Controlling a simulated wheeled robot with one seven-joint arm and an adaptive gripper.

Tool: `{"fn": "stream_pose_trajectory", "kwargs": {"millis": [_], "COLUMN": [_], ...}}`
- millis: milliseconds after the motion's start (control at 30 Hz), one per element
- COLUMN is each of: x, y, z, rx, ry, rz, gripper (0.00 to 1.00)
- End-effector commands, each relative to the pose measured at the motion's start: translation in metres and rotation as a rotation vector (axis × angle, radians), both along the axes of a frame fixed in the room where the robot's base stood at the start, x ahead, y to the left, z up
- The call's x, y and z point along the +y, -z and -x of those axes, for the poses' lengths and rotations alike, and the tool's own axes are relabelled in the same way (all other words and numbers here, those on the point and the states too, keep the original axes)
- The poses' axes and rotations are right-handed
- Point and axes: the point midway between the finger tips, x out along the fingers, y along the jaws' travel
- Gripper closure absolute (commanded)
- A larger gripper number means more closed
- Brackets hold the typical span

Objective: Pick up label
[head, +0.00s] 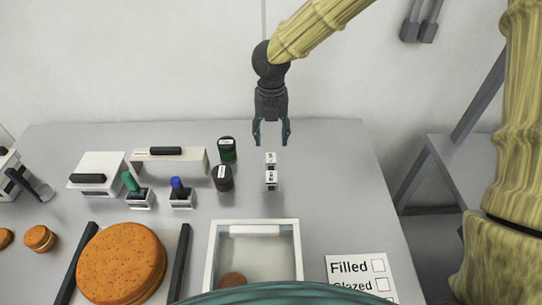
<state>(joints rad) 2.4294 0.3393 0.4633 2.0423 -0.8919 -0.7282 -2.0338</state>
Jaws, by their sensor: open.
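My gripper (271,140) points down with its teal-tipped fingers apart, and nothing shows between them. Just below it in the picture are two small white label-like blocks with dark marks, a rear one (270,159) and a front one (271,178), close together on the grey table (330,190). The gripper appears above or behind them; the exact gap cannot be told. A larger white card (353,267) at the front right reads "Filled" and "Glazed" with tick boxes; its lower part is cut off.
Two dark jars, one with a green band (227,150) and one with a red band (222,179), stand left of the blocks. A white-rimmed tray (297,262) lies in front. Stamps with green (130,182) and blue (178,187) handles stand farther left. The table right of the blocks is clear.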

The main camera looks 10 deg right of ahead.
Motion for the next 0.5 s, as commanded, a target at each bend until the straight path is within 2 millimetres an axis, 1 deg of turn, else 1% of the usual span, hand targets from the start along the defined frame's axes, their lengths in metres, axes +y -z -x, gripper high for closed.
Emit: {"fn": "stream_pose_trajectory", "kwargs": {"millis": [33, 100, 267, 333, 500], "x": [0.000, 0.000, -0.001, -0.001, 0.000], "y": [0.007, 0.013, 0.020, 0.026, 0.046], "z": [-0.001, -0.002, -0.002, -0.001, 0.002], "rx": [0.004, 0.005, 0.005, 0.006, 0.007], "ry": [0.000, -0.001, 0.000, 0.001, 0.001], "rz": [0.001, 0.001, 0.002, 0.002, 0.002], "gripper": [0.46, 0.46, 0.46, 0.46, 0.46]}}
